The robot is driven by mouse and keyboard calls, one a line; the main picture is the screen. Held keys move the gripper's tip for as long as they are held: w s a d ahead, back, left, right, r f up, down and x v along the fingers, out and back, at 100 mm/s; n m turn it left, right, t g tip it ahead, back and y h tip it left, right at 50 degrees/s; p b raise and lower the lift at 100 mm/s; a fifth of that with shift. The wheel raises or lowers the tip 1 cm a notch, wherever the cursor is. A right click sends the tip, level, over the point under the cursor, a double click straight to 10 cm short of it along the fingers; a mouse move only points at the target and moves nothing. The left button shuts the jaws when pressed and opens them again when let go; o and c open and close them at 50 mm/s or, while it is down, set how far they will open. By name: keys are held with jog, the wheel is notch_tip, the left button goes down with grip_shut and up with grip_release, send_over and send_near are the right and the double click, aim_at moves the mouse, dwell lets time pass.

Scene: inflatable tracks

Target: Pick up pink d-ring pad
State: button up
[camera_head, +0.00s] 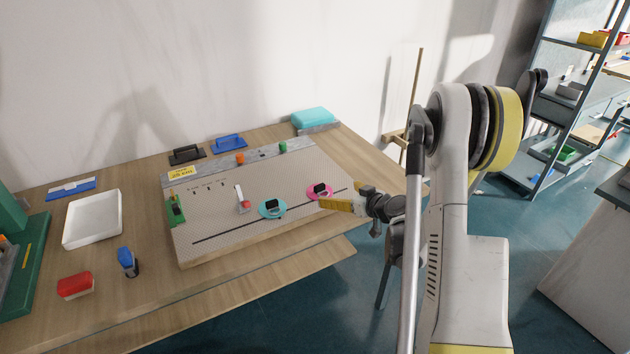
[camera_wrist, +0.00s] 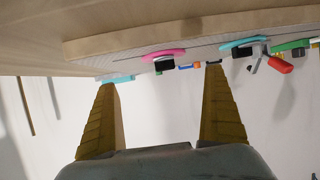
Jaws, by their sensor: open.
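The pink d-ring pad (camera_head: 314,194) lies flat on the right part of the patterned board (camera_head: 215,185) on the wooden table, with a black piece on top. The pad also shows in the wrist view (camera_wrist: 163,55), upside down, with its black piece pointing into the picture. My gripper (camera_head: 324,204) is beside the pad's near right side in the head view. In the wrist view its two yellow fingers (camera_wrist: 160,86) are spread apart with nothing between them. The pad is beyond the fingertips, between their lines. I cannot tell if a finger touches it.
A turquoise pad (camera_head: 272,208) with a black piece lies left of the pink one. A red-tipped lever (camera_head: 243,203) stands further left. A turquoise block (camera_head: 313,118) is at the back.

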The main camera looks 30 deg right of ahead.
aim_at(321, 189)
jog(key=x, duration=0.3)
jog(key=b+x, duration=0.1)
jog(key=shift+w+a+f, duration=0.25)
jog(key=shift+a, duration=0.15)
jog(key=b+x, duration=0.2)
jog(key=x, duration=0.3)
jog(key=shift+w+a, duration=0.2)
jog(key=shift+w, duration=0.05)
jog(key=shift+r, duration=0.1)
jog(key=shift+c, duration=0.7)
jog(key=c, duration=1.2)
